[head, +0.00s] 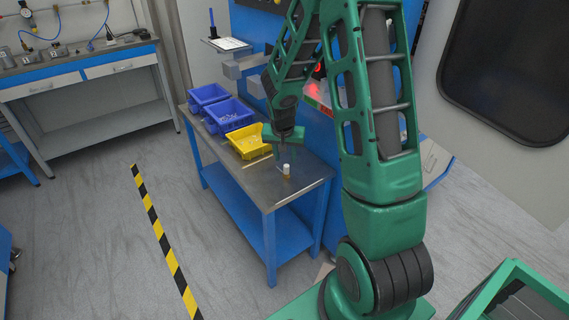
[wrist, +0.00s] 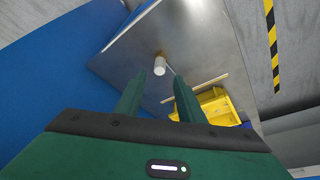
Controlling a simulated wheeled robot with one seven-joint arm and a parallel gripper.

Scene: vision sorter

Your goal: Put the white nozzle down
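The white nozzle (head: 286,169) is a small white cylinder with an orange-brown lower end. It appears to stand upright on the metal top of the blue table (head: 309,180), near its front right end. In the wrist view the nozzle (wrist: 160,67) shows just beyond and between the fingertips, with a gap on both sides. My gripper (head: 283,158) is over the table, close to the nozzle. In the wrist view my gripper (wrist: 159,76) has its two green fingers apart, with nothing between them touching.
A yellow bin (head: 249,150) holding small parts sits on the table behind the nozzle. Two blue bins, one nearer (head: 229,124) and one farther (head: 208,99), stand beyond it. Bare metal surrounds the nozzle. A yellow-black floor stripe (head: 160,238) runs left of the table.

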